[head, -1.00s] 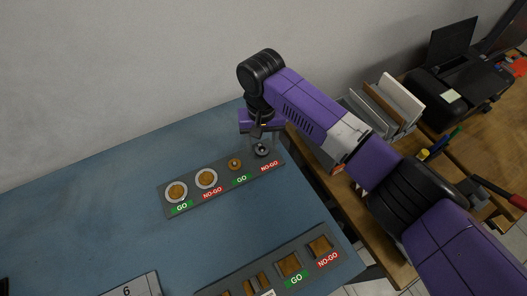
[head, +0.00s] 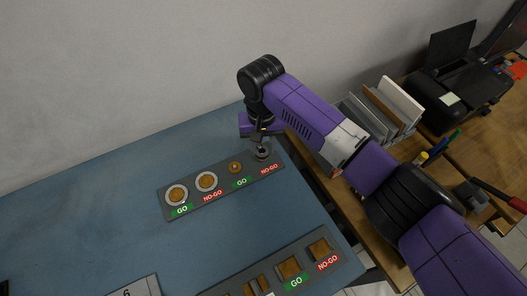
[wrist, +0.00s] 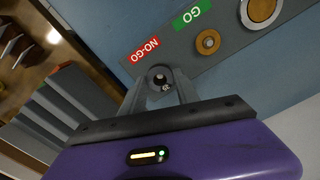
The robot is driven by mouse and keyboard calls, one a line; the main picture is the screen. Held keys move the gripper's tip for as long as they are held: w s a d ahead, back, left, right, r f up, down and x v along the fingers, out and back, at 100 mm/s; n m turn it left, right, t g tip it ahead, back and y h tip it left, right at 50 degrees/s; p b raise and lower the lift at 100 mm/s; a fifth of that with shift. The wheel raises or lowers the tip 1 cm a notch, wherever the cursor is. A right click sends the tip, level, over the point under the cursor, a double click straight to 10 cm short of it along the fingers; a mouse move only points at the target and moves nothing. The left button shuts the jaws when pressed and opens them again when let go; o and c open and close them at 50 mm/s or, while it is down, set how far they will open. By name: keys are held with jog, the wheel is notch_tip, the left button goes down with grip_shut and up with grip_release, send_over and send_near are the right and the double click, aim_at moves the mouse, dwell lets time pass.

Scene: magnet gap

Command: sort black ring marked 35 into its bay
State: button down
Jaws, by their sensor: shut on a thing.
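The black ring (wrist: 152,76) is between the fingertips of my gripper (wrist: 161,84) in the wrist view. My gripper (head: 262,150) is shut on it. The ring is at the right-hand NO-GO place of the far grey strip (head: 216,199); a small pale round thing shows in or beside its opening. The fingers partly cover the ring in the head view, and I cannot read a 35 on it. I cannot tell whether it rests on the strip or is just above it.
The strip also bears two large pale-rimmed brown discs (head: 177,194) and a small brown round piece (head: 235,167), above GO and NO-GO labels. A nearer strip with brown square places (head: 289,267) lies at the front. The blue tabletop (head: 110,215) between is clear.

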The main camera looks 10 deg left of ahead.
jog(key=shift+r+p, duration=1.9)
jog(key=shift+r, duration=0.3)
